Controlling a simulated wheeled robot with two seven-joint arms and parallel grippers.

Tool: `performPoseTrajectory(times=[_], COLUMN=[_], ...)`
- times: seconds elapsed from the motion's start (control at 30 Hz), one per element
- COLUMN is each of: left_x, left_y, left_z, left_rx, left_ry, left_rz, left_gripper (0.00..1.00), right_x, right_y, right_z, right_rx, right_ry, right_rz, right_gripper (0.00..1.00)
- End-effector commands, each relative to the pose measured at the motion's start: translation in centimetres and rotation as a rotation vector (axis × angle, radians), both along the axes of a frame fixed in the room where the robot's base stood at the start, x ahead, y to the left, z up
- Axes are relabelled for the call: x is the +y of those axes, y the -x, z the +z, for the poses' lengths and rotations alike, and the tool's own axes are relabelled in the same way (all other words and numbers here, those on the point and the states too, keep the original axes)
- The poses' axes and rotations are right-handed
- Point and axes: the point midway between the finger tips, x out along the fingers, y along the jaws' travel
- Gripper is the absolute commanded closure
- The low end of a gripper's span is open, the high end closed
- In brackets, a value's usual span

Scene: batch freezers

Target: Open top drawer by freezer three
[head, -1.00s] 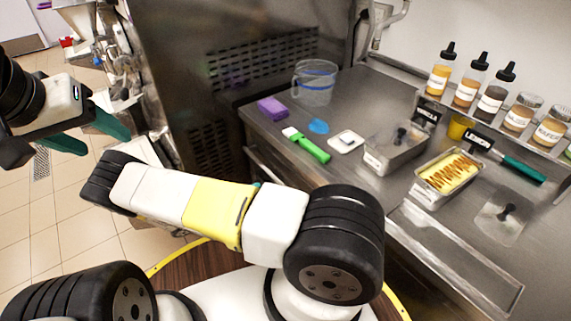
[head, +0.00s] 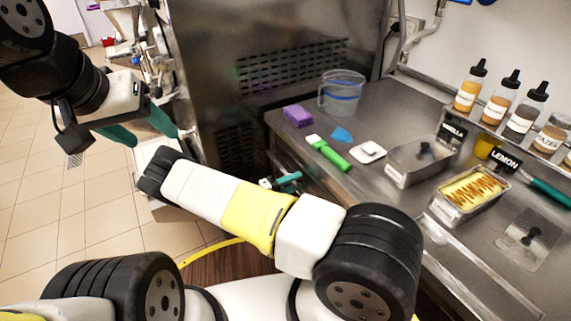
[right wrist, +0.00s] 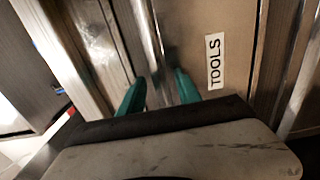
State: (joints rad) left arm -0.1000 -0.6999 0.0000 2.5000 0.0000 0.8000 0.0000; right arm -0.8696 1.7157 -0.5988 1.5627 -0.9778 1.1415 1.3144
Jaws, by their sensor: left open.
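In the right wrist view, a drawer front (right wrist: 215,25) bears a "TOOLS" label (right wrist: 214,61), turned sideways. A bright metal bar (right wrist: 157,35) runs along its edge. My right gripper (right wrist: 160,80) has its two teal fingers apart, one on each side of the bar's line; I cannot tell whether they touch it. In the head view the right gripper (head: 286,182) shows only partly behind my own arm, by the counter's front edge. My left gripper (head: 145,130) is open and empty, at the left over the floor. The drawer front is hidden in the head view.
A steel freezer body (head: 215,45) with vents stands left of the steel counter (head: 385,95). Floor is clear at left.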

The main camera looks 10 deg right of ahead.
Motion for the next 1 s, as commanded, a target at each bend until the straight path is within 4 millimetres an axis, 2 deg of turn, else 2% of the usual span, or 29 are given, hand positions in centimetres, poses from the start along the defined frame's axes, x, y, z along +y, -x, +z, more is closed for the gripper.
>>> performPoseTrajectory(times=[0.1,0.13,0.3,0.33,1.0], left_x=[0.0,0.0,0.0,0.0,0.0], left_y=[0.0,0.0,0.0,0.0,0.0], left_z=[0.0,0.0,0.0,0.0,0.0], left_rx=[0.0,0.0,0.0,0.0,0.0], left_ry=[0.0,0.0,0.0,0.0,0.0], left_rz=[0.0,0.0,0.0,0.0,0.0], left_gripper=[0.4,0.4,0.4,0.4,0.4], right_x=[0.01,0.01,0.02,0.03,0.06], right_y=[0.01,0.01,0.02,0.01,0.02], right_z=[0.0,0.0,0.0,-0.01,-0.04], right_rx=[0.0,0.0,0.0,0.0,0.001], right_ry=[0.0,0.0,0.0,0.0,-0.002], right_rz=[0.0,0.0,0.0,0.0,0.0], right_gripper=[0.6,0.64,0.97,1.0,1.0])
